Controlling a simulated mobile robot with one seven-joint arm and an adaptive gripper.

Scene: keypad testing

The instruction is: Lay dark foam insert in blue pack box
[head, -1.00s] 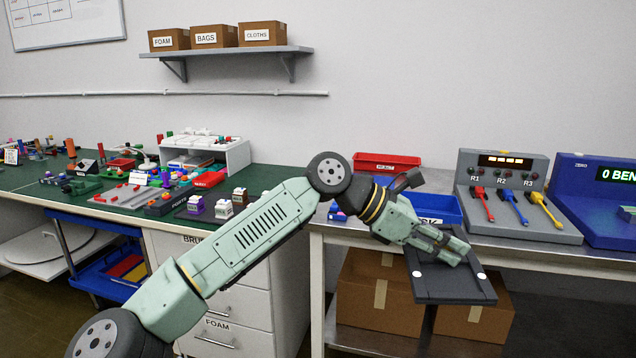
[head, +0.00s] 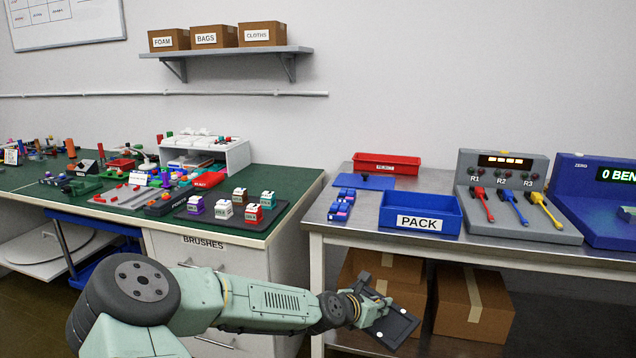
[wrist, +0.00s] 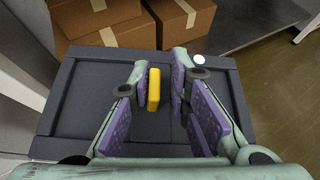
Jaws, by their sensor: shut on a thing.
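The dark foam insert (head: 394,328) is a flat dark panel with a raised rim and white dots. It hangs tilted at my gripper (head: 376,312), in front of and below the right table's front edge. In the wrist view the insert (wrist: 85,95) spans the picture, with a yellow tab (wrist: 154,90) standing up between the purple finger pads of my gripper (wrist: 160,85). My gripper is shut on the insert at this tab. The blue pack box (head: 419,222), labelled PACK, stands upright on the right table, above and behind my gripper. Its visible inside looks empty.
The metal table (head: 470,248) also holds a red tray (head: 387,163), small blue items (head: 341,206) left of the box, and a grey panel (head: 515,212) with coloured levers close on its right. Cardboard boxes (head: 472,305) stand below. White drawers (head: 225,262) are to the left.

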